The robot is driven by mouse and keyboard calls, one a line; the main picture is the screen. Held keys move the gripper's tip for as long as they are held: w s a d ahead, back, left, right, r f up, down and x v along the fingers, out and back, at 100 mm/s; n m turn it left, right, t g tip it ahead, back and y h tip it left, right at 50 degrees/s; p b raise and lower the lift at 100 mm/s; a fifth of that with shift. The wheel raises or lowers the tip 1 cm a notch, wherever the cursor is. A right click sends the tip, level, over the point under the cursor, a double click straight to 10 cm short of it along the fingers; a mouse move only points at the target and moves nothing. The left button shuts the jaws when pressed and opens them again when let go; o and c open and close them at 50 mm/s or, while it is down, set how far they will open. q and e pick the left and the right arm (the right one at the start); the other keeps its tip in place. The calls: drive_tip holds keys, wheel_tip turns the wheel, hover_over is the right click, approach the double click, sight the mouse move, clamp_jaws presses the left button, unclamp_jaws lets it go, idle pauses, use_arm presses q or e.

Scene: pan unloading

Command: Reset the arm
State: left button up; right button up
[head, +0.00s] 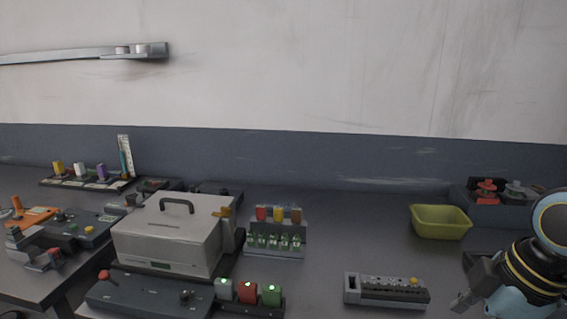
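My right arm comes in at the right edge. Its gripper (472,289) is low over the right side of the dark table (330,220), to the right of a grey slotted block (386,291). The fingers are small and dark, and I cannot tell whether they are open or shut. No object shows clearly in them. My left gripper is not in view.
A yellow-green bin (441,222) and a dark holder (515,208) stand at the back right. A white box machine (170,240), a vial rack (277,238) and a lit button block (248,293) fill the left and centre. Bare table lies between rack and bin.

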drive_tip(key=s+f+m+t+h, duration=0.1)
drive_tip(key=s+f+m+h, duration=0.15)
drive_tip(key=s+m, duration=1.1)
drive_tip(key=s+d+f+n+b, duration=0.1)
drive_tip(key=f+b, duration=0.2)
drive_tip(key=f, duration=0.9)
drive_tip(key=s+f+g+b, duration=0.1)
drive_tip(key=s+f+b, duration=0.15)
drive_tip(key=f, duration=1.05)
drive_tip(key=s+d+f+n+b, duration=0.1)
drive_tip(key=f+b, duration=0.3)
drive_tip(key=f, duration=0.8)
use_arm(q)
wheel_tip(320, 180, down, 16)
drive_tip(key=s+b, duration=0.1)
drive_tip(key=b, duration=0.5)
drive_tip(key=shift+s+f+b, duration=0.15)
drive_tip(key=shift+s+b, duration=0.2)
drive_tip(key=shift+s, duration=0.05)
use_arm(e)
drive_tip(key=s+f+g, duration=0.1)
drive_tip(key=s+f, duration=1.6)
drive_tip(key=f, duration=0.3)
drive_tip(key=shift+d+m+g, duration=0.3)
drive_tip(key=shift+d+m, duration=0.05)
drive_tip(key=shift+d, duration=0.05)
